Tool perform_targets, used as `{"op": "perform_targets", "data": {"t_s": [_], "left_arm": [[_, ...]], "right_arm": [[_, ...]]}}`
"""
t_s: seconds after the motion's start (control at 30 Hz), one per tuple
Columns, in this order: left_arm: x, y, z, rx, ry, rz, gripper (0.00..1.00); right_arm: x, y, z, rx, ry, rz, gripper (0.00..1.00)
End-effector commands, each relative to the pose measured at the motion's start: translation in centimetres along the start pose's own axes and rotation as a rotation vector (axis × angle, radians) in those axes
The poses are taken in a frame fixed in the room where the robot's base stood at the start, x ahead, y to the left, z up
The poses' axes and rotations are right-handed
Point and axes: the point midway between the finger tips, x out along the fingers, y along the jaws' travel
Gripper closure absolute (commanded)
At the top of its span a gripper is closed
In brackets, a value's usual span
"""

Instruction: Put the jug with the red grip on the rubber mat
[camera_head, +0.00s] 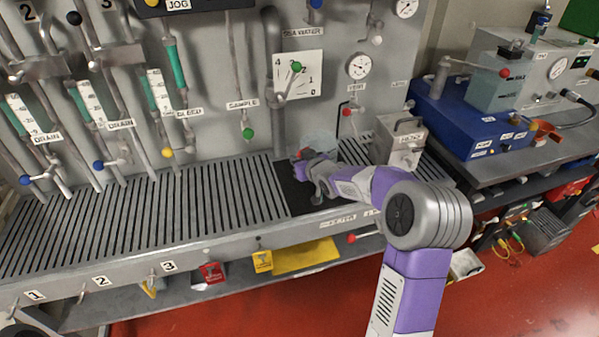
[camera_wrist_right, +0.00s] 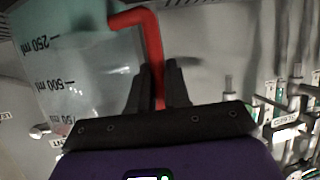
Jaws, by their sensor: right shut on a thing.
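The jug (camera_wrist_right: 85,70) is clear, with millilitre marks and a red grip (camera_wrist_right: 153,50). In the right wrist view it fills the left side, and the marks appear upside down. My right gripper (camera_wrist_right: 160,92) is shut on the red grip. In the head view my right gripper (camera_head: 318,180) is at the black rubber mat (camera_head: 294,200) on the grated bench, and it hides most of the jug. I cannot tell whether the jug's base touches the mat. My left gripper is not in view.
The slatted grating (camera_head: 130,215) left of the mat is clear. A grey metal box (camera_head: 402,145) stands right of the mat. The back panel carries pipes, valves and a dial gauge (camera_head: 358,66) behind the mat. A blue instrument (camera_head: 465,120) is on the right bench.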

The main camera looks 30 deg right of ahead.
Motion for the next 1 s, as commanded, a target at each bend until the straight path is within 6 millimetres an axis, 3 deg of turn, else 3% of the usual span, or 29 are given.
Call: {"op": "perform_targets", "data": {"t_s": [0.17, 0.57, 0.6, 0.73, 1.0], "left_arm": [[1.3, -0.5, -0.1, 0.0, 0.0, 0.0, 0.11], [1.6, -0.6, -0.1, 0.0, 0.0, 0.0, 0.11], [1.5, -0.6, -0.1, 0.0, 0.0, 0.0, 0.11], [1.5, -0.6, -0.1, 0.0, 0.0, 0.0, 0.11], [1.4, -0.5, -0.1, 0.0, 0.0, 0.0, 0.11]], "right_arm": [[1.2, -0.1, 2.9, -0.002, 0.0, -0.001, 1.0], [1.4, 0.0, 3.3, -0.002, 0.003, 0.0, 1.0], [1.4, 0.0, 3.4, -0.001, -0.002, 0.0, 0.79], [1.4, 0.0, 3.3, -0.001, -0.002, 0.0, 0.59], [1.3, 0.0, 3.3, -0.001, -0.002, 0.0, 0.58]]}}
